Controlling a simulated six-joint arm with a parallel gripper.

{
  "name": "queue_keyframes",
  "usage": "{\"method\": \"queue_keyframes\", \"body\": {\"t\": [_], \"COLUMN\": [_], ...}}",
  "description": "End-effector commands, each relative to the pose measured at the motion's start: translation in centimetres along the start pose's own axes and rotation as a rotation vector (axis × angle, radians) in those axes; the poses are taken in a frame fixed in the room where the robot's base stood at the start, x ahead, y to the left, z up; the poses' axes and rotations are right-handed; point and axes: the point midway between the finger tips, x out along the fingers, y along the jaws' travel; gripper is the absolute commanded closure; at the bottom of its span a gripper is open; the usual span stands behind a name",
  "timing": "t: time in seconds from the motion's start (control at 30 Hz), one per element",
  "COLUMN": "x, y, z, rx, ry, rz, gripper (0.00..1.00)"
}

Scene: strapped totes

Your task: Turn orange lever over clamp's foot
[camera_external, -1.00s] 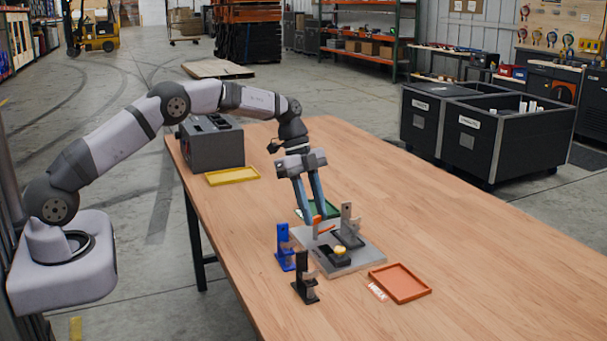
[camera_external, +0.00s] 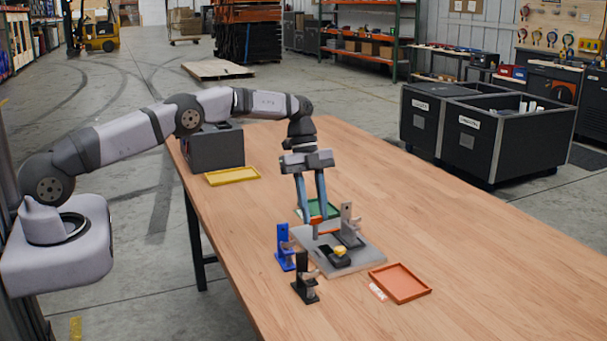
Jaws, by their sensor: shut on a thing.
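My gripper (camera_external: 313,222) points down over the grey base plate (camera_external: 366,258), with its blue fingers at the plate's far left part. It is shut on the orange lever (camera_external: 324,223), which shows as a small orange bar at the fingertips, lying low and roughly level. A grey upright bracket (camera_external: 348,222) stands just right of the lever. A black block with a yellow top (camera_external: 341,252) sits on the plate's near part. The clamp's foot is too small to make out, so I cannot tell whether the lever lies over it.
A blue stand (camera_external: 284,250) and a black stand (camera_external: 304,281) are close by the plate's left and near sides. A green tray (camera_external: 332,209) lies behind, an orange tray (camera_external: 401,284) at right, and a yellow tray (camera_external: 232,177) farther back. The table's right side is clear.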

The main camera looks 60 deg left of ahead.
Motion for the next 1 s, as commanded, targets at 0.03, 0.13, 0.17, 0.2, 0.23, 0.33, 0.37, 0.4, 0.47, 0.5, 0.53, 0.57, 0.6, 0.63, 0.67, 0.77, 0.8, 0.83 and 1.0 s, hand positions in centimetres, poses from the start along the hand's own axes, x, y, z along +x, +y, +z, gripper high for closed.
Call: {"method": "queue_keyframes", "body": {"t": [0.03,0.13,0.17,0.2,0.23,0.33,0.37,0.4,0.47,0.5,0.53,0.57,0.6,0.63,0.67,0.77,0.8,0.83,1.0], "x": [0.0,0.0,0.0,0.0,0.0,0.0,0.0,0.0,0.0,0.0,-0.1,-0.2,-0.3,-0.4,-0.6,-1.5,-1.9,-2.3,-4.2], "y": [0.0,0.0,0.0,0.0,0.0,0.0,0.0,0.0,0.0,0.0,0.0,0.0,0.0,-0.1,-0.1,-0.1,-0.1,-0.1,-0.1], "z": [0.1,0.1,0.1,0.1,0.1,0.0,0.0,0.0,0.0,0.0,0.0,0.0,0.1,0.1,0.1,0.1,0.1,0.1,0.1], "rx": [0.003,0.003,0.003,0.002,0.002,0.001,0.001,0.001,0.001,0.001,0.001,0.001,0.000,0.000,0.000,0.001,0.001,0.001,0.001], "ry": [-0.003,-0.003,-0.002,-0.002,-0.002,-0.001,-0.001,-0.001,-0.001,-0.001,-0.001,-0.001,-0.001,-0.001,-0.001,-0.001,-0.001,-0.002,-0.001], "rz": [0.000,0.000,0.000,0.000,0.000,0.000,0.000,0.000,0.000,-0.001,-0.001,-0.001,-0.001,-0.002,-0.003,-0.004,-0.003,-0.005,-0.003], "gripper": [1.00,0.65,0.58,0.53,0.53,0.53,0.53,0.53,0.53,0.53,0.53,0.53,0.53,0.53,0.53,0.53,0.53,0.53,0.53]}}
